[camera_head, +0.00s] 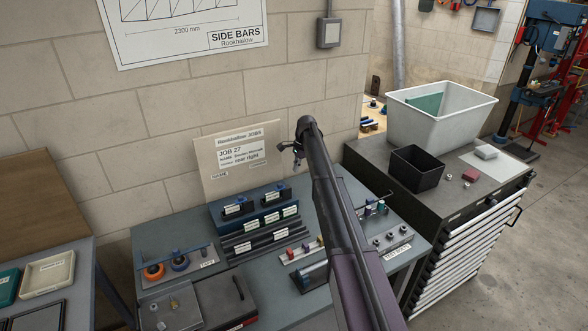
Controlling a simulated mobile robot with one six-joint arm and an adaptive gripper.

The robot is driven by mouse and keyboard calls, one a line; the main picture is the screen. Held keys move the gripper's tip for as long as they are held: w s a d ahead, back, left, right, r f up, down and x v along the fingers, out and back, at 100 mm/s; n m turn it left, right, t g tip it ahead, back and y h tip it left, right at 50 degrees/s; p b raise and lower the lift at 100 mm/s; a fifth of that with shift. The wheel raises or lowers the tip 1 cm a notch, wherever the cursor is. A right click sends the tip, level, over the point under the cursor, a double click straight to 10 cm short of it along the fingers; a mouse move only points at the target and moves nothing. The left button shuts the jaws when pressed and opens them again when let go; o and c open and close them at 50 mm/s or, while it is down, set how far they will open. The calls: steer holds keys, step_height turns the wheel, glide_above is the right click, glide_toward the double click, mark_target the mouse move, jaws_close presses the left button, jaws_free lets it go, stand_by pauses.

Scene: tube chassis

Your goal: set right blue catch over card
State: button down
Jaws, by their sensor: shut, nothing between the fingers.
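My gripper (297,156) is shut and empty, raised in front of the right edge of the tan board. It is small and dark, so its fingers show poorly. A white JOB 27 card (240,154) is on the upright tan board (208,160) behind the bench. A blue stand (218,222) below the board bears two dark blocks with white labels. A small blue part tops the right block (272,198) and another tops the left block (234,209). I cannot tell for sure whether these are the catches. No blue catch shows over the JOB 27 card.
The grey bench (205,228) holds an orange-and-blue reel rack, dark bars, small coloured parts and a dark box (222,300). My arm hides part of its right side. A drawer cabinet (455,190) at right bears a white bin (440,118) and black box (415,168).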

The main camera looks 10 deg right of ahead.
steer(key=shift+p+v, duration=2.05)
steer(key=shift+v, duration=0.35)
steer(key=s+f+n+h+b, duration=0.1)
steer(key=s+f+n+b, duration=0.2)
steer(key=s, duration=1.2)
steer(key=s+a+f+n+b, duration=0.1)
steer(key=s+f+n+b, duration=0.2)
steer(key=s, duration=1.2)
steer(key=s+a+f+n+h+b, duration=0.1)
steer(key=s+f+n+b, duration=0.2)
steer(key=s+n, duration=0.5)
steer(key=s, duration=0.8)
steer(key=shift+a+f+t+h, duration=0.2)
steer(key=shift+a+t+h, duration=0.1)
steer(key=shift+t, duration=0.1)
